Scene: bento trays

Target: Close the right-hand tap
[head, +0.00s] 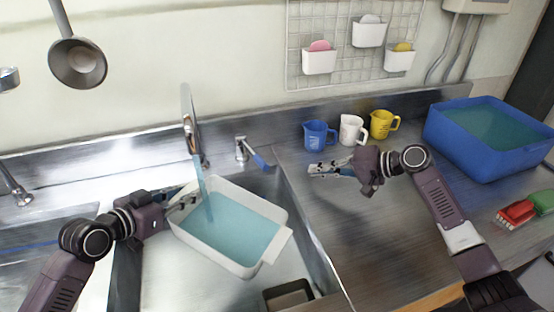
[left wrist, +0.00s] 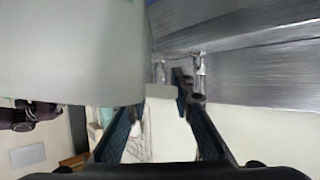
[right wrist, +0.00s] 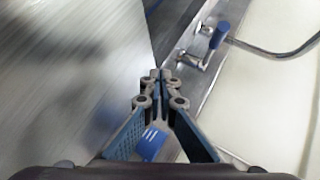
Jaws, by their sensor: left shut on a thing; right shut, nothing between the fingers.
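The tap's tall metal spout (head: 190,125) stands behind the sink, and a stream of water runs from it into a white basin (head: 276,252). My left gripper (head: 183,200) is shut on the basin's left rim. The basin holds blue-tinted water.
Blue (head: 318,136), white (head: 351,131) and yellow (head: 384,125) jugs stand along the back of the counter, near my right gripper. A blue tub (head: 470,150) of water and a red brush (head: 516,213) are at right. The counter's front is clear.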

